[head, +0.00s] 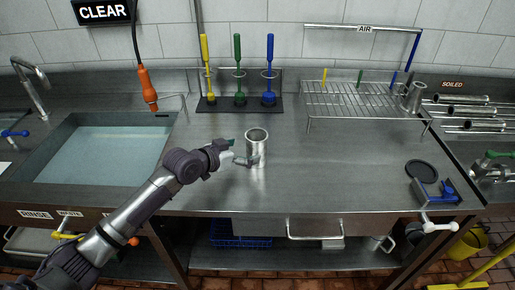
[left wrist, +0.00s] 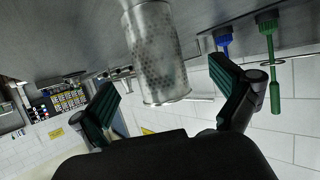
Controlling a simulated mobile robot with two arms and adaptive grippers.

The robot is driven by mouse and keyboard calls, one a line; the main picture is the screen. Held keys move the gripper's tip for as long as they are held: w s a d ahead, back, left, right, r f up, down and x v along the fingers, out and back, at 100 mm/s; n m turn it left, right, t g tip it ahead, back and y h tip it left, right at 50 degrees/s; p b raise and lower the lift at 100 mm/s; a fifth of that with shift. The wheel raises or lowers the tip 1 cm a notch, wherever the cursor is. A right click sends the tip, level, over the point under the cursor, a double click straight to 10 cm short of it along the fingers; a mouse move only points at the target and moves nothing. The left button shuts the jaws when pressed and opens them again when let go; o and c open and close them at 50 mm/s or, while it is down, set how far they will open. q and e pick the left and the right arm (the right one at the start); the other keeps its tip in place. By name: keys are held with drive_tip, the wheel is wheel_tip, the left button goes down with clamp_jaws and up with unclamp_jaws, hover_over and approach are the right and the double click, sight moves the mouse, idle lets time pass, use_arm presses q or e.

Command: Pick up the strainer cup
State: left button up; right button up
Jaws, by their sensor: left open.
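The strainer cup (head: 257,148) is a silver metal cylinder standing upright on the steel counter, near its middle. My left gripper (head: 240,158) is at the cup's left side in the head view, close to its wall. In the left wrist view the cup (left wrist: 156,55), with a pattern of small dark holes, lies beyond and between the two green-padded fingers of the left gripper (left wrist: 167,95). The fingers are spread wide, with visible room on both sides of the cup. I cannot tell whether either finger touches it. My right gripper is not in view.
Yellow, green and blue brushes (head: 238,75) stand in a rack behind the cup. A wire rack (head: 355,102) is at the back right and a water-filled sink (head: 105,150) at the left. A black disc (head: 421,171) lies at the right. The counter right of the cup is clear.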

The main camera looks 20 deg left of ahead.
use_arm(q)
drive_tip(key=shift+w+d+p, duration=0.25)
drive_tip(key=shift+w+d, duration=0.05)
drive_tip(key=shift+w, duration=0.2)
drive_tip(key=shift+w+d+p, duration=0.25)
drive_tip(key=shift+w, duration=0.2)
drive_tip(key=x, duration=0.3)
drive_tip(key=shift+w+d+f, duration=0.15)
drive_tip(key=shift+d, duration=0.05)
drive_tip(key=shift+w+f, duration=0.1)
drive_tip(key=shift+w, duration=0.05)
drive_tip(key=c, duration=1.3)
drive_tip(key=shift+c, duration=0.2)
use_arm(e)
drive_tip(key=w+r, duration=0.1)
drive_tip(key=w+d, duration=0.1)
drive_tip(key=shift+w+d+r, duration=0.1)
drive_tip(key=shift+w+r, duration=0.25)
